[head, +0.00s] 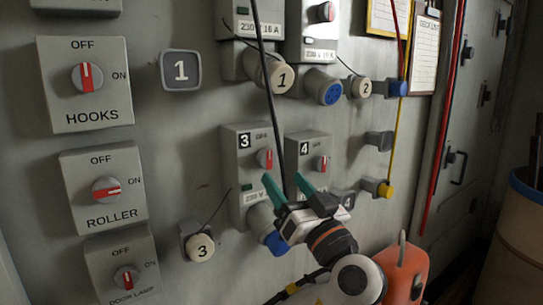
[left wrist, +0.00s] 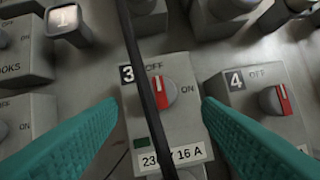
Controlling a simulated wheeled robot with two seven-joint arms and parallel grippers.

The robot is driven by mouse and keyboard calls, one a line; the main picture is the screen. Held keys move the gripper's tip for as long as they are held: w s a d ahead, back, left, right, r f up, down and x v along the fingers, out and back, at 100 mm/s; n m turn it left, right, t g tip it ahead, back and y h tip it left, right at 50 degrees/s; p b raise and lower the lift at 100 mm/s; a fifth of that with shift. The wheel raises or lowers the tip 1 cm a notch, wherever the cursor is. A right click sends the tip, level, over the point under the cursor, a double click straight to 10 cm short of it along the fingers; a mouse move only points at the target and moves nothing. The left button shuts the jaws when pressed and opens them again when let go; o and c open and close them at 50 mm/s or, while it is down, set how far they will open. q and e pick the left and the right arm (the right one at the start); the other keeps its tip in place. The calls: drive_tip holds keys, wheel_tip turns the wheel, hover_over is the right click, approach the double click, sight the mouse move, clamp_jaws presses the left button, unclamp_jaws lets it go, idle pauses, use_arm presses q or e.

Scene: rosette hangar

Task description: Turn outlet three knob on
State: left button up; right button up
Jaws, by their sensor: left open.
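Outlet three (head: 240,170) is a grey wall box marked 3, with a grey round knob (head: 265,159) bearing a red stripe. In the left wrist view the knob (left wrist: 150,94) has OFF above it and ON to its right; its stripe stands nearly upright, towards OFF. My left gripper (head: 287,180) has teal fingers, open and empty, just in front of the box's right side in the head view. In the left wrist view its fingers (left wrist: 160,106) frame the outlet three box, with the knob between the tips; no contact shows. My right gripper is not in view.
A black cable (left wrist: 137,65) hangs in front of outlet three, just left of its knob in the left wrist view. Outlet four (head: 306,150) stands close on the right, its knob (left wrist: 275,99) near my right-hand finger. Blue-capped sockets and switch boxes (head: 85,120) surround them.

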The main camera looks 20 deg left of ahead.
sight(269, 162)
use_arm(q)
drive_tip(key=p+x, duration=0.1)
drive_tip(key=x, duration=0.4)
drive_tip(key=shift+a+p, duration=0.1)
drive_tip(key=shift+p, duration=0.2)
drive_tip(key=shift+w+a+r, duration=0.1)
drive_tip(key=shift+w+a, duration=0.35)
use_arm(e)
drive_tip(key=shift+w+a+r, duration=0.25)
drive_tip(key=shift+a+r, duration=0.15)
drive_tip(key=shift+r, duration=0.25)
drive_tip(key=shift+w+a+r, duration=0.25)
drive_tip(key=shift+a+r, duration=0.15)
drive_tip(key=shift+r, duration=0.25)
use_arm(q)
drive_tip(key=shift+c, duration=0.3)
drive_tip(key=c, duration=0.9)
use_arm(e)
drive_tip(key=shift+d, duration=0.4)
